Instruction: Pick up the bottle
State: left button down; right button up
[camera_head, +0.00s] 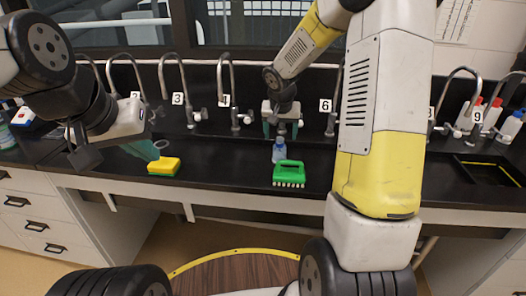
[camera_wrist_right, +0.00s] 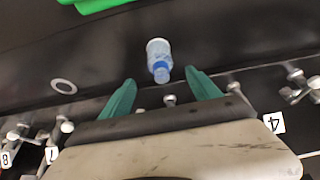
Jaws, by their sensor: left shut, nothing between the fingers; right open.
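A small bottle (camera_head: 279,152) with a blue and clear look is on the black counter, behind a green brush. My right gripper (camera_head: 281,132) is open just behind and above it. In the right wrist view the bottle (camera_wrist_right: 158,50) lies just beyond the two green fingertips (camera_wrist_right: 160,77), its blue end near the gap between them, not gripped. My left gripper (camera_head: 150,151) is shut and empty over the counter at the left, near a sponge.
The green brush (camera_head: 289,174) sits right in front of the bottle at the counter's front edge. A yellow and green sponge (camera_head: 164,166) lies to the left. Several numbered taps (camera_head: 226,92) line the back. Capped bottles (camera_head: 490,114) stand at the far right by a sink (camera_head: 500,172).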

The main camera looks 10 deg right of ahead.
aim_at(280, 146)
jog(key=shift+w+a+f, duration=0.1)
jog(key=shift+w+f, duration=0.05)
jog(key=shift+f, duration=0.25)
jog(key=shift+w+a+f, duration=0.1)
jog(key=shift+f, duration=0.3)
jog(key=x, duration=0.7)
jog(key=shift+d, duration=0.2)
jog(key=shift+c, duration=0.2)
grip_shut()
jog(key=shift+r, duration=0.1)
